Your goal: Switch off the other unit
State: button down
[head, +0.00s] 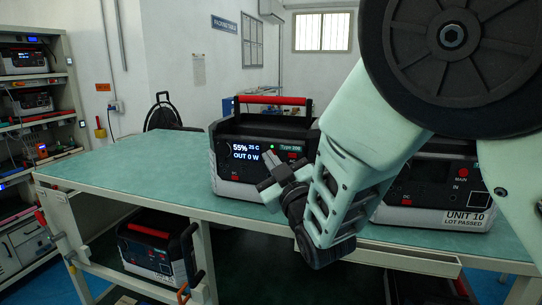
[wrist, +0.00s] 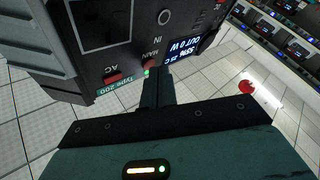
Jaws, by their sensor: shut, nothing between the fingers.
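A black and grey power unit with a red handle (head: 262,155) stands on the bench. Its screen is lit and reads 55%, 25 C, OUT 0 W. In the wrist view its panel (wrist: 85,65) appears upside down, with a red MAIN switch (wrist: 149,63), a green light beside it and a red AC switch (wrist: 113,77). My gripper (head: 270,165) is shut and empty in front of this panel. In the wrist view its fingertips (wrist: 157,74) are close to the MAIN switch; contact cannot be told. A second unit (head: 437,185), labelled UNIT 10 LOT PASSED, stands to the right, partly hidden by my arm.
The green bench top (head: 130,170) is clear to the left. Another unit (head: 155,245) sits on the shelf below. A rack (head: 35,110) with several units stands at the far left. A black chair (head: 163,112) is behind the bench.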

jog(key=shift+w, duration=0.15)
dwell(0.5)
jog(key=shift+s+a+b, duration=0.15)
jog(key=shift+s+b, duration=0.2)
jog(key=shift+s, duration=0.25)
jog(key=shift+s, duration=0.1)
jog(key=shift+s+a+b, duration=0.1)
jog(key=shift+s+a, duration=0.25)
jog(key=shift+s, duration=0.55)
jog(key=shift+s+a+b, duration=0.15)
jog(key=shift+s+a, duration=0.25)
jog(key=shift+s, duration=0.55)
jog(key=shift+s+a+b, duration=0.1)
jog(key=shift+s+a, duration=0.25)
jog(key=shift+s, duration=0.55)
jog(key=s+a, duration=0.2)
jog(key=s, duration=0.5)
jog(key=shift+s+a+b, duration=0.2)
jog(key=shift+a+b, duration=0.2)
